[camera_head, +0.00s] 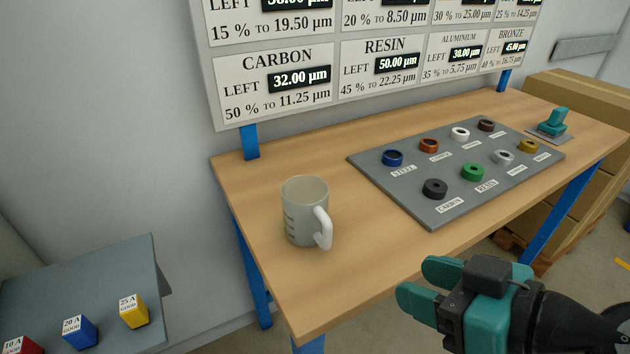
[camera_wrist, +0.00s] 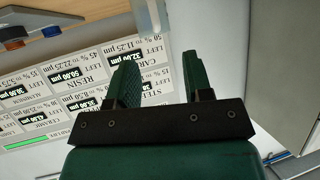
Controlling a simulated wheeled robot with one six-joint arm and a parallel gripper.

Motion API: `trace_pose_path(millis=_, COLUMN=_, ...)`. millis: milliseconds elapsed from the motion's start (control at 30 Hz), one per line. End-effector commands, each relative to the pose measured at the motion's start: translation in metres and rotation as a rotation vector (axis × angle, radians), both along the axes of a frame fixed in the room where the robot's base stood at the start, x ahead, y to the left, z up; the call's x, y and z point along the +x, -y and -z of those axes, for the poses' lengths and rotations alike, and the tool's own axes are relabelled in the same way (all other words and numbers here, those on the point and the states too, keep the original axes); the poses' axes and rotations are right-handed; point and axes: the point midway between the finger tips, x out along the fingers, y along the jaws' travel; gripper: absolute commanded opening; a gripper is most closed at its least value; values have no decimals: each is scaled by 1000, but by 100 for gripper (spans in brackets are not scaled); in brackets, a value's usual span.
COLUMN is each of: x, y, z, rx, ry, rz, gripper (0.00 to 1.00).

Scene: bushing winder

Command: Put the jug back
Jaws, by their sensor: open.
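A grey-white jug (camera_head: 302,213) stands upright on the left end of the wooden table (camera_head: 252,190). Its white handle points to the front right, and dark marks run down its left side. My gripper (camera_head: 420,285) is in front of the table at the lower right of the head view, apart from the jug. In the wrist view my gripper (camera_wrist: 160,80) has its two green fingers spread with nothing between them. The jug is not clearly recognisable in the wrist view.
A grey board (camera_head: 390,190) with several coloured labelled bushings lies right of the jug. A teal device (camera_head: 553,122) sits at the table's far right. A sign panel (camera_head: 275,85) rises behind. A grey shelf (camera_head: 100,275) with labelled blocks is at lower left. Cardboard boxes (camera_head: 585,100) stand right.

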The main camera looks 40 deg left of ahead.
Motion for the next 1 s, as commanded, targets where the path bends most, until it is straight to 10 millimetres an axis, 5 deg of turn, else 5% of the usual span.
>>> trace_pose_path(millis=267, x=6, y=-23, z=0, rx=30, ry=71, rz=33, gripper=46)
trace_pose_path(millis=700, x=25, y=-106, z=35, rx=31, ry=70, rz=32, gripper=46)
trace_pose_path(millis=1000, x=32, y=-129, z=43, rx=31, ry=70, rz=34, gripper=46)
